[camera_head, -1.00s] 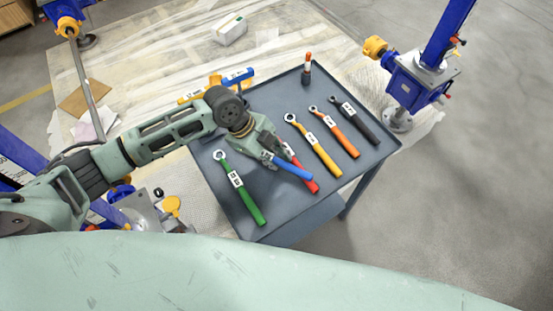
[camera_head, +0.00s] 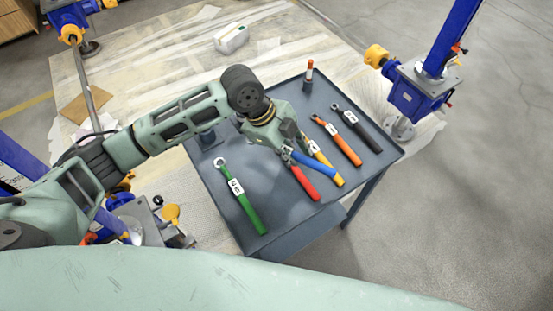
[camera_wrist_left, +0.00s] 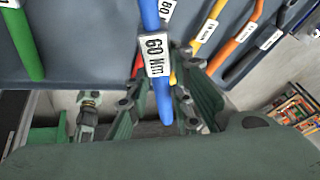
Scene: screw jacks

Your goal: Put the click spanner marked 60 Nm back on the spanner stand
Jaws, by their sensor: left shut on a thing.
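The blue click spanner (camera_wrist_left: 161,85) carries a label reading 60 Nm in the left wrist view. My left gripper (camera_wrist_left: 160,72) is shut on it; its blue handle (camera_head: 313,164) also shows in the head view, over the red and yellow spanners. The gripper hides its head end there. The grey tray-topped table (camera_head: 215,182), apparently the spanner stand, bears green (camera_head: 240,197), red (camera_head: 304,184), yellow (camera_head: 331,176), orange (camera_head: 340,143) and black (camera_head: 358,130) spanners. A wide bare strip lies between green and red. I cannot tell whether the blue spanner touches anything. My right gripper is out of view.
A short upright red-topped item (camera_head: 309,72) stands at the tray's far corner. A blue screw jack (camera_head: 422,85) stands right of the table, and another blue column (camera_head: 70,20) is at far left.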

